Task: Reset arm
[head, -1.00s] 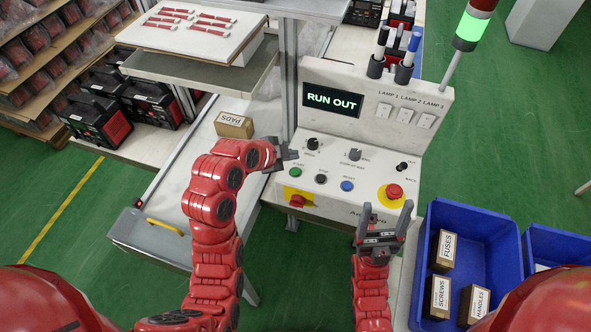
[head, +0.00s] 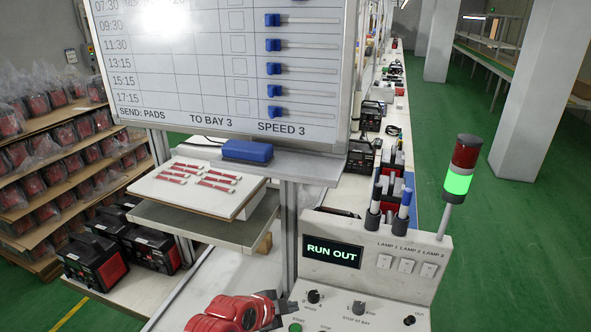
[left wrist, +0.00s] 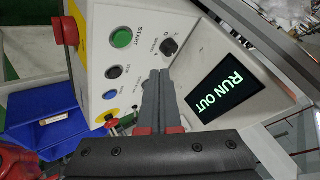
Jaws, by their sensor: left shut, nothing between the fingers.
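My left gripper (head: 272,309) is at the lower edge of the head view, beside the left side of the white control panel (head: 375,275). In the left wrist view its fingers (left wrist: 158,78) are together and empty, in front of the panel. The panel's display (head: 333,252) reads RUN OUT. The green start button (head: 295,327) and several black knobs show in the head view. A red arm part of mine is at that view's lower left; my right gripper is not seen clearly in either view.
A whiteboard (head: 215,75) with blue sliders reads "SEND: PADS TO BAY 3 SPEED 3". Below it, a white board (head: 240,206) holds red-and-white pieces. A signal tower (head: 462,168) glows green. A blue bin (left wrist: 40,115) shows in the wrist view.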

